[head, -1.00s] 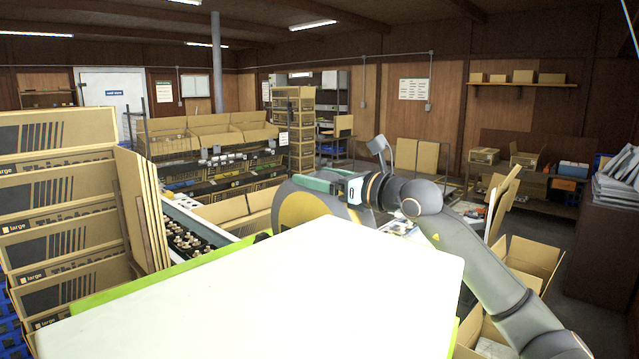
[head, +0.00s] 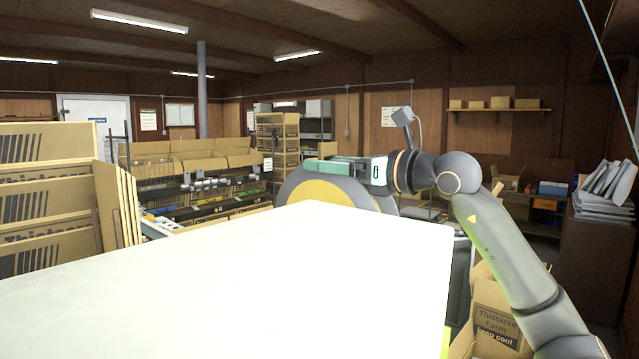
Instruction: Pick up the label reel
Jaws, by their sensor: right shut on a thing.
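The label reel (head: 322,192) is a large grey disc with a yellow middle, standing upright near the centre of the head view. A broad white surface in front hides its lower part. My right gripper (head: 318,167) reaches in from the right and is shut on the reel at its upper part. The fingertips lie against the disc and their exact grip is hard to see. My left gripper is not in view.
The white surface (head: 250,275) fills the foreground. Large cartons (head: 50,205) are stacked at the left. Shelving with open boxes (head: 195,160) stands behind. An open carton (head: 495,315) sits low at the right, near a dark cabinet (head: 597,250) with grey packs on top.

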